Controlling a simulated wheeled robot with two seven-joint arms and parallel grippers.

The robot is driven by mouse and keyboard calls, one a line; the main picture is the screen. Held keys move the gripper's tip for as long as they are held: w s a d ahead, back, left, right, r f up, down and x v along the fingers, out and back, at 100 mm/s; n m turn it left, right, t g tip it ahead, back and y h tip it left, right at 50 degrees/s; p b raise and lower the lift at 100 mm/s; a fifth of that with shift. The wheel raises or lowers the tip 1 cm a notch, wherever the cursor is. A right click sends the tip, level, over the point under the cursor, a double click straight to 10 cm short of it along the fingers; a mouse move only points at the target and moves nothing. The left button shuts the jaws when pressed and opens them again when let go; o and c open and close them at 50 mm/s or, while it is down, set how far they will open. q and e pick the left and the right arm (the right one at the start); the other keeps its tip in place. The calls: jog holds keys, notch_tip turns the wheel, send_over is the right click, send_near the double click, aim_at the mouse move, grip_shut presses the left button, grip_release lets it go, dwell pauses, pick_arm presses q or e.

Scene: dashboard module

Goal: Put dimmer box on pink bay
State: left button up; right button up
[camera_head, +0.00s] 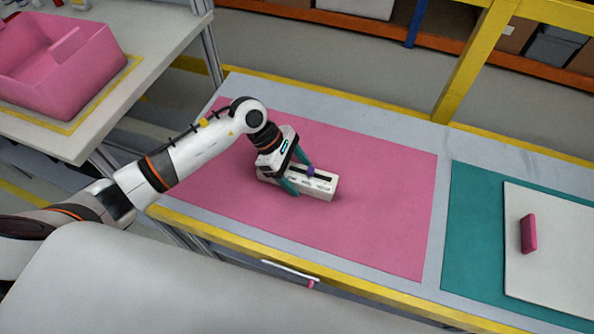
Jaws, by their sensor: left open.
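The dimmer box (318,187) is a white block with a dark slot and a small purple slider on top. It lies on the pink bay (385,200), a flat pink area on the grey table. My left gripper (299,180) is open, with its teal fingers on either side of the box. I cannot tell whether the fingers touch the box. My right gripper is not in view.
A teal mat (470,230) with a white panel (555,265) and an upright pink piece (528,233) lies at the right. A pink bin (85,75) stands on another table at upper left. A yellow post (470,65) rises behind the table.

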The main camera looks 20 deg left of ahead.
pick_arm(q)
jog(key=b+v, duration=0.1)
jog(key=v, duration=1)
jog(key=shift+a+r, duration=0.2)
jog(key=shift+r, duration=0.1)
